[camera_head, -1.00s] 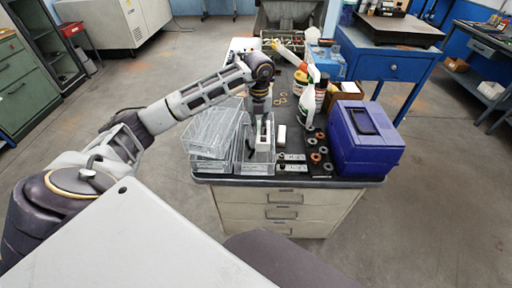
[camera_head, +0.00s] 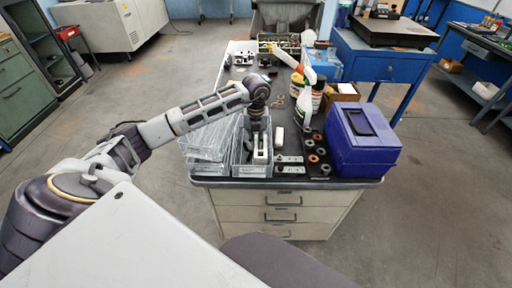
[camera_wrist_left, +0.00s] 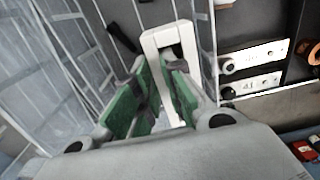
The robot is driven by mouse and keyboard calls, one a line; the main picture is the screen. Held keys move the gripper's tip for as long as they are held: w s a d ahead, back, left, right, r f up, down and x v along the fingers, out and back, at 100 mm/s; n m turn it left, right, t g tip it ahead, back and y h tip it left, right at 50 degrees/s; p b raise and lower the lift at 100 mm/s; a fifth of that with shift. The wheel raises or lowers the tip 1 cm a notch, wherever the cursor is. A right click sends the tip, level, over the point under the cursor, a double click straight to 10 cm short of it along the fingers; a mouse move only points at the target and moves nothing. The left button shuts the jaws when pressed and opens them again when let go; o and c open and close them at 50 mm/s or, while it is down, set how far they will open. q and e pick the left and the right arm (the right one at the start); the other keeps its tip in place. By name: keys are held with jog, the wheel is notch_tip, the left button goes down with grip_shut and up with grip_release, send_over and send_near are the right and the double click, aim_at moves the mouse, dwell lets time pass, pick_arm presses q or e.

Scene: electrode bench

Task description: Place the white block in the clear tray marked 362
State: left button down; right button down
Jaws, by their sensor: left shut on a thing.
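My left gripper (camera_head: 260,154) reaches down into a narrow clear tray (camera_head: 251,171) at the front of the bench. In the left wrist view, its green-padded fingers (camera_wrist_left: 163,94) are shut on a white block (camera_wrist_left: 161,40), which shows as a pale frame with a dark gap. The block is held upright inside the tray walls; whether it touches the tray floor I cannot tell. The tray has a pale label on its front, too small to read. My right gripper is not in view.
Stacked clear trays (camera_head: 205,143) stand close on the left. A second white piece (camera_head: 279,138) stands just right of the tray.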

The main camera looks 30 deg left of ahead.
aim_at(256, 142)
pick_arm(q)
jog(key=shift+f, duration=1.8)
jog(key=shift+f, duration=0.1)
jog(key=c, duration=1.5)
grip_release()
notch_tip(256, 142, up, 12)
jog(key=shift+r, duration=0.1)
